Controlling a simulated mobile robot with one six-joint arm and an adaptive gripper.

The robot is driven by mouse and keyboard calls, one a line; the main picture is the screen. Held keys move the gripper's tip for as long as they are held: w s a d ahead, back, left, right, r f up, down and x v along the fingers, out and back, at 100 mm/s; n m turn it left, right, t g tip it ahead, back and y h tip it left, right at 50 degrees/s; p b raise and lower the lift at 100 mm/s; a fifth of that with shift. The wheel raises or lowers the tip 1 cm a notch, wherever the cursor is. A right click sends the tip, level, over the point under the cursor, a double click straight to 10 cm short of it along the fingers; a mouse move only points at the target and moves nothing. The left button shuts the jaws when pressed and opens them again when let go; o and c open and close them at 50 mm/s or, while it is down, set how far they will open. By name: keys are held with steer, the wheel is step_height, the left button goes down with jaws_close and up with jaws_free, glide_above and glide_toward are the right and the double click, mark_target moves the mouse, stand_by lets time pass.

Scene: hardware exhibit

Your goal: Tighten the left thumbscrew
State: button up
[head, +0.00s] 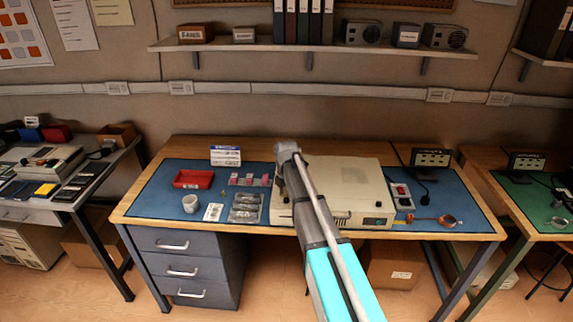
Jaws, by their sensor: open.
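A beige metal case (355,180) lies flat on the blue mat of the middle workbench. Its front panel faces me. The left thumbscrew cannot be made out; it is too small to tell or hidden behind my arm. My arm reaches from the bottom of the head view up across the left part of the case. My gripper (281,187) is at the arm's far end, over the left end of the case. It is small and partly hidden by the wrist. It is open, and nothing shows held in it.
A shelf (310,48) hangs above.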

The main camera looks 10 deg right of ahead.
mark_target(287, 199)
step_height(287, 199, up, 12)
steer(key=p, duration=1.1)
steer(key=shift+r+p, duration=0.15)
steer(key=shift+p, duration=0.15)
stand_by(0.3)
steer(key=s+f+m+b, duration=0.2)
steer(key=s+m, duration=2.3)
steer(key=s, duration=0.1)
steer(key=shift+s, duration=0.15)
steer(key=shift+d, duration=0.1)
steer(key=shift+c, duration=0.4)
steer(key=shift+s+f, duration=0.1)
steer(key=shift+s, duration=0.05)
